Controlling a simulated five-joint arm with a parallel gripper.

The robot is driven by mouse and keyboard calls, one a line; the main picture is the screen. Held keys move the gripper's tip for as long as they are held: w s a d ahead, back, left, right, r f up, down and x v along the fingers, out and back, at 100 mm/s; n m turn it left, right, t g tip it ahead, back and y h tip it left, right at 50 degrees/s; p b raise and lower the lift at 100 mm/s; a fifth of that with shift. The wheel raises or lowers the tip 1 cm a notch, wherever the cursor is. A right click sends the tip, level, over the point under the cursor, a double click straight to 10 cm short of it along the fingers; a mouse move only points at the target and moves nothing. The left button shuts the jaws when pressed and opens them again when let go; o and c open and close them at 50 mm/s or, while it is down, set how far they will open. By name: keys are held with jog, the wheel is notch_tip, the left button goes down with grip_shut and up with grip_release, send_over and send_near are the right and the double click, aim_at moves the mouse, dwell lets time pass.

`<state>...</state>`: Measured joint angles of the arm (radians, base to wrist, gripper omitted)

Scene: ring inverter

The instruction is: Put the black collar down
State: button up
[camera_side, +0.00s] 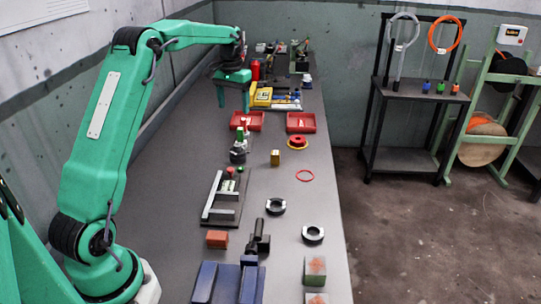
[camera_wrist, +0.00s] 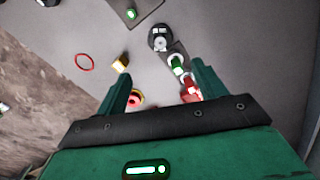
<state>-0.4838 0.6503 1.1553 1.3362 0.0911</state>
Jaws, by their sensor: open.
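Two black collars with pale rims lie flat on the bench in the side view: one (camera_side: 276,206) near the middle and one (camera_side: 313,235) further right and nearer the camera. I cannot tell which the task means. My gripper (camera_side: 233,102) is open, pointing down, toward the far part of the bench, well away from both collars. In the wrist view its two fingers (camera_wrist: 161,85) are spread with nothing held between them. Neither collar is recognisable in the wrist view.
Two red trays (camera_side: 301,122) stand beyond a red-and-yellow round part (camera_side: 297,142). A yellow block (camera_side: 275,158) and a thin red ring (camera_side: 305,176) lie nearer. A grey fixture (camera_side: 224,200), blue blocks (camera_side: 205,282) and a reddish block (camera_side: 217,239) crowd the left and front.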

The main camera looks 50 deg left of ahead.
jog(key=shift+r, duration=0.1)
dwell(0.3)
jog(key=s+d+r+m+t, duration=0.1)
jog(key=s+d+r, duration=0.45)
jog(key=d, duration=0.25)
jog(key=s+d+r+m+t, duration=0.1)
jog(key=s+d+r+t, duration=0.1)
jog(key=s+d+r, duration=0.55)
jog(key=s+d+f+m+t, duration=0.1)
jog(key=s+d+f, duration=0.2)
jog(key=s+d, duration=0.2)
jog(key=s+d+f+m+t, duration=0.1)
jog(key=s+d+f, duration=0.3)
jog(key=s, duration=0.5)
jog(key=shift+s+d+f+m+t, duration=0.2)
jog(key=shift+s+d+m+t, duration=0.15)
jog(key=shift+d, duration=0.55)
